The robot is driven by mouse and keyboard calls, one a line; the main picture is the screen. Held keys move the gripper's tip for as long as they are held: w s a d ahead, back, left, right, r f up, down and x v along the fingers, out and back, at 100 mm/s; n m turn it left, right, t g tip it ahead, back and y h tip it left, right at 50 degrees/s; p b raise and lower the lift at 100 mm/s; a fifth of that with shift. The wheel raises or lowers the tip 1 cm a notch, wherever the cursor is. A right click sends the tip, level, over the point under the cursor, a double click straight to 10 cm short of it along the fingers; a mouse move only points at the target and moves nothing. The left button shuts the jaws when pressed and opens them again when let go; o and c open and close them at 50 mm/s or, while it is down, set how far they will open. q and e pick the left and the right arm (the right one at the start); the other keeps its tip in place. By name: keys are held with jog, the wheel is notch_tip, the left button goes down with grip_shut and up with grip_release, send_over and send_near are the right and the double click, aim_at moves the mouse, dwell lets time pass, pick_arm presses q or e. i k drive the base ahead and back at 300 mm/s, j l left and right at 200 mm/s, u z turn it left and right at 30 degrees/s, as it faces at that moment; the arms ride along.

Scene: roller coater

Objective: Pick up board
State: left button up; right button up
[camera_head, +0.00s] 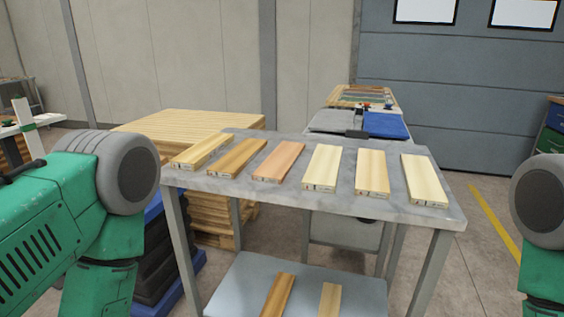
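Several wooden boards lie apart in a row on a grey table (283,197). From left to right there is a pale board (203,150), a brown board (238,156), a reddish board (279,160), and three light boards, the first (323,166), the second (372,171) and the last (424,178) near the right edge. Their labelled ends face me. My green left arm fills the left side and part of my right arm shows at the right edge. Neither gripper is in view.
Two more boards (279,296) (329,300) lie on the lower shelf (237,285). Stacked wooden pallets (185,120) stand behind left. A machine with a blue cover (385,126) stands behind the table. Open floor with a yellow line (492,215) lies to the right.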

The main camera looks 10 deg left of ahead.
aim_at(274, 170)
jog(key=i+j, duration=0.2)
jog(key=j, duration=0.15)
jog(key=i+j+z, duration=0.1)
jog(key=j, duration=0.3)
jog(key=i+j+z, duration=0.1)
jog(key=i+j, duration=0.4)
jog(key=j, duration=0.3)
